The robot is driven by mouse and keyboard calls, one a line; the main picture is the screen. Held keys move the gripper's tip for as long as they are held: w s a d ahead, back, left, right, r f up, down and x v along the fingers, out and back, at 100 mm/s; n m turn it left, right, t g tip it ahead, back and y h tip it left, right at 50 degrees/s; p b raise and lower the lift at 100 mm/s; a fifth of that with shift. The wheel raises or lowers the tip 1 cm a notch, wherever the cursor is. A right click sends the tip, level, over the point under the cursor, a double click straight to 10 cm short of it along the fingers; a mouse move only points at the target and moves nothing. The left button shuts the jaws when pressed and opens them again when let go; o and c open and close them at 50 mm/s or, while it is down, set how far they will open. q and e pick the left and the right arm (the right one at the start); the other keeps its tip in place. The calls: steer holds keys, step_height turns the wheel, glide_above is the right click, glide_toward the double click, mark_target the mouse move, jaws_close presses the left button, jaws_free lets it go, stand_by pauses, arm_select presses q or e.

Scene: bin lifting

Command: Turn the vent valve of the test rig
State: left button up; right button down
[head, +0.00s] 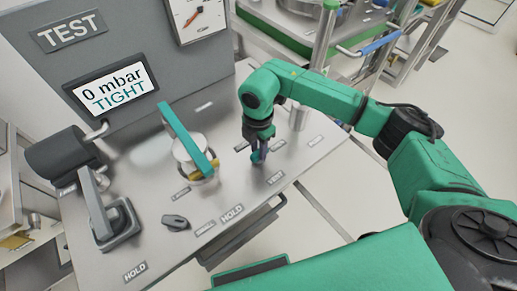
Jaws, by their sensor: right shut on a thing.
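The test rig's grey metal top (225,195) fills the lower left. My right gripper (259,156) points down at the right part of this top. It is shut on a small valve handle, mostly hidden by the fingers; a bluish-purple part shows between them. A label reading TEST (275,177) lies just in front of it. Other small labels near the gripper are too small to read, so I cannot tell which one names the vent valve. My left gripper is not in view.
A teal bar (186,137) crosses over a white cylindrical part (190,158) left of the gripper. A dark cylinder and lever clamp (117,222) stand at the left.

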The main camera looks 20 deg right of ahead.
steer(key=shift+w+r+m, duration=0.15)
steer(key=shift+r+m, duration=0.05)
steer(key=shift+m, duration=0.3)
steer(key=c, duration=0.6)
jaws_free()
steer(key=shift+c, duration=0.2)
steer(key=shift+f, duration=0.1)
step_height(320, 180, up, 15)
steer(key=b, duration=0.3)
steer(key=shift+f, duration=0.2)
